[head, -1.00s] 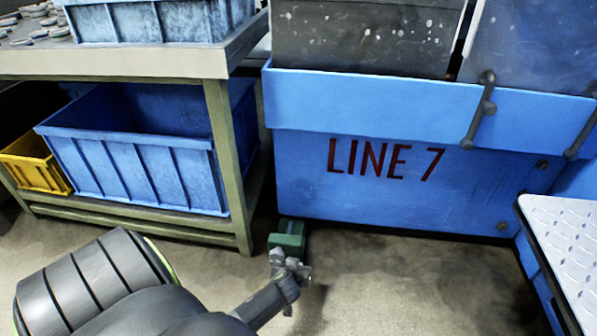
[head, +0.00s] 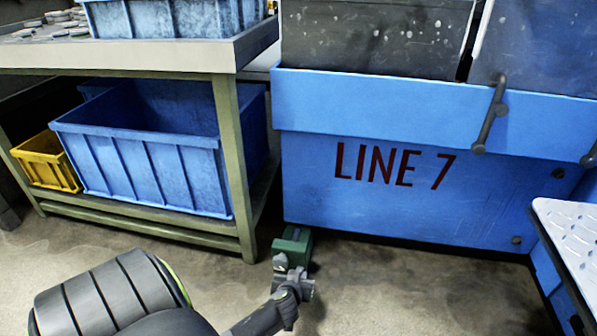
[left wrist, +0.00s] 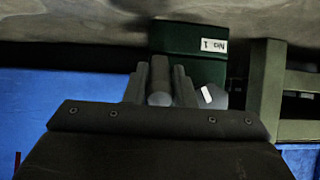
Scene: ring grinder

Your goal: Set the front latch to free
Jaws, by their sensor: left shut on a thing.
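A small dark green box (head: 295,240) sits low by the floor, between the bench leg and the blue machine. In the left wrist view the green box (left wrist: 188,42) carries a white "No. 1" label. My left gripper (head: 288,270) is at the box's near side, its arm coming from below. In the left wrist view its fingers (left wrist: 160,82) are close together on a grey cylindrical piece (left wrist: 160,98) in front of the box. I cannot tell whether this piece is the front latch or what setting it has. My right gripper is out of view.
The blue "LINE 7" machine (head: 400,210) stands behind and right, with dark handles (head: 488,120). A green-framed bench (head: 234,165) with a blue crate (head: 150,155) and yellow bin (head: 45,165) is at left. A metal tread plate (head: 580,230) is at right; the floor between is clear.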

